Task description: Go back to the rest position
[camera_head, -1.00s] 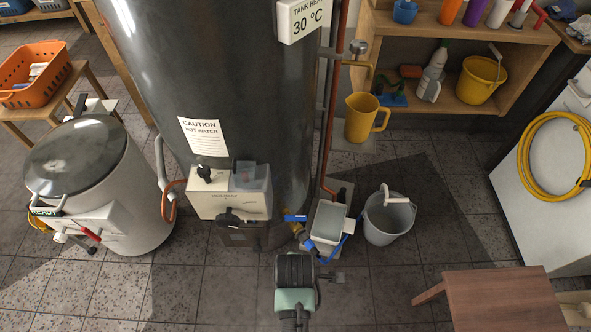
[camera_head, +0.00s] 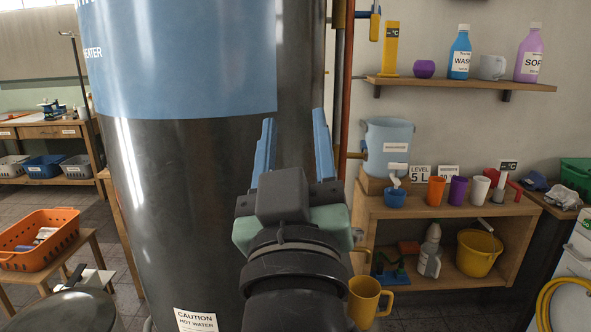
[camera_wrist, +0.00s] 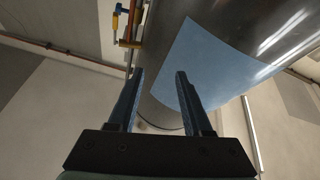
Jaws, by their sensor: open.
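My gripper (camera_head: 293,140) is raised in front of the tall dark tank (camera_head: 160,200) in the head view, fingers pointing up. Its two blue fingers are apart with nothing between them. The wrist view also shows the open gripper (camera_wrist: 157,80) with an empty gap. Behind it there is the tank's curved side with its blue panel (camera_wrist: 215,65). The same blue panel (camera_head: 185,60) fills the upper tank in the head view. My wrist hides part of the tank's right side and the pipe beside it.
Right of the tank, a wooden shelf unit (camera_head: 445,212) holds cups, a bucket (camera_head: 389,148) and a yellow bucket (camera_head: 479,253). A yellow jug (camera_head: 366,300) is low beside my wrist. An orange basket (camera_head: 40,240) stands on a stool at left. A red pipe (camera_head: 344,90) runs close behind my gripper.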

